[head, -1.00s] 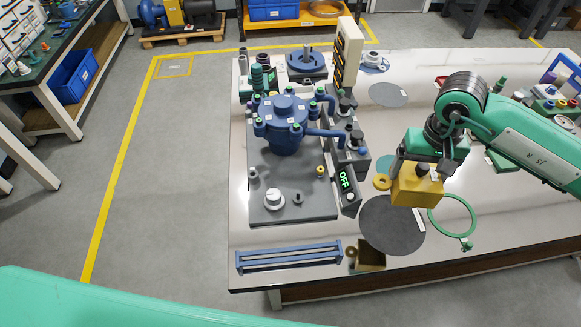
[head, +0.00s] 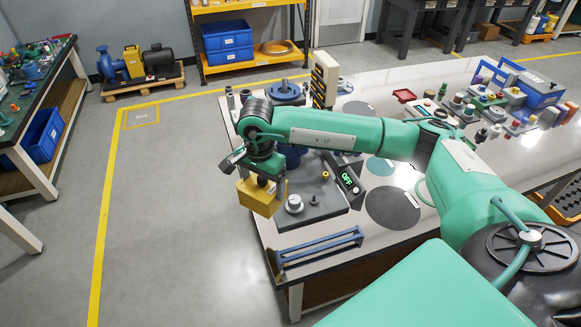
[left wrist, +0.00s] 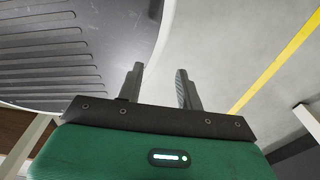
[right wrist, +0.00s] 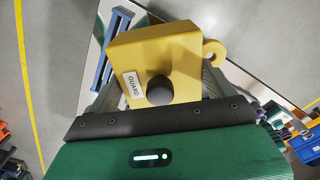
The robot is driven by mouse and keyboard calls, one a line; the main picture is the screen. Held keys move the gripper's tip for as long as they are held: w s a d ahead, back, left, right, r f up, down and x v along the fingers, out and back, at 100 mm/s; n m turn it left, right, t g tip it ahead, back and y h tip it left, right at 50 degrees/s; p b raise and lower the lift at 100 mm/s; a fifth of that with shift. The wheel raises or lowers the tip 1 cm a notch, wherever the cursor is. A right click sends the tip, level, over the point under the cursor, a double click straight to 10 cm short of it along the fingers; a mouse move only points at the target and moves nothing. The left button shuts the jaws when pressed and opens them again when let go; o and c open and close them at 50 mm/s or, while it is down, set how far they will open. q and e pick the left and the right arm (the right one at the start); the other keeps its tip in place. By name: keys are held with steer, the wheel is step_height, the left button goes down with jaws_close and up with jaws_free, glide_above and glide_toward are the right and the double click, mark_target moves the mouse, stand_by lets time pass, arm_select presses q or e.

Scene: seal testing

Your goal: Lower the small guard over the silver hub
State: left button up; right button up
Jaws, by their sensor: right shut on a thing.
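The small yellow guard (head: 258,203) is a box with a ring lug and a "GUARD" label, clearest in the right wrist view (right wrist: 185,50). My right gripper (head: 265,182) is shut on its dark round knob; both fingers flank the knob in the right wrist view (right wrist: 159,92). The guard hangs in the air, left of the silver hub (head: 294,204) in the head view. The hub stands uncovered on the dark base plate (head: 318,213). My left gripper (left wrist: 160,90) is open and empty in the left wrist view.
A blue slotted rack (head: 320,249) lies at the table's front edge. A dark round mat (head: 392,208) lies further right. My right arm hides much of the blue assembly behind the hub.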

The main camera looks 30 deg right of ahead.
arm_select(q)
step_height(320, 180, up, 6)
steer(key=s+p, duration=0.1)
steer(key=p, duration=0.5)
steer(key=shift+s, duration=0.35)
arm_select(e)
steer(key=shift+w+d+f+m, duration=0.6)
steer(key=shift+d+f+m, duration=1.3)
steer(key=shift+m, duration=2.4)
steer(key=shift+w+d+f+m, duration=0.6)
steer(key=shift+d+f+m, duration=1.25)
steer(key=shift+m, duration=2.45)
steer(key=shift+w+d+f+m, duration=0.6)
steer(key=shift+d+f+m, duration=1.3)
steer(key=shift+m, duration=2.4)
arm_select(q)
steer(key=shift+f, duration=0.1)
arm_select(e)
steer(key=shift+d+r, duration=0.3)
steer(key=shift+d, duration=0.1)
arm_select(q)
steer(key=shift+f+b, duration=0.8)
steer(key=shift+b, duration=0.1)
arm_select(e)
steer(key=shift+f, duration=1.05)
arm_select(q)
steer(key=shift+f, duration=0.1)
arm_select(e)
steer(key=shift+f, duration=0.1)
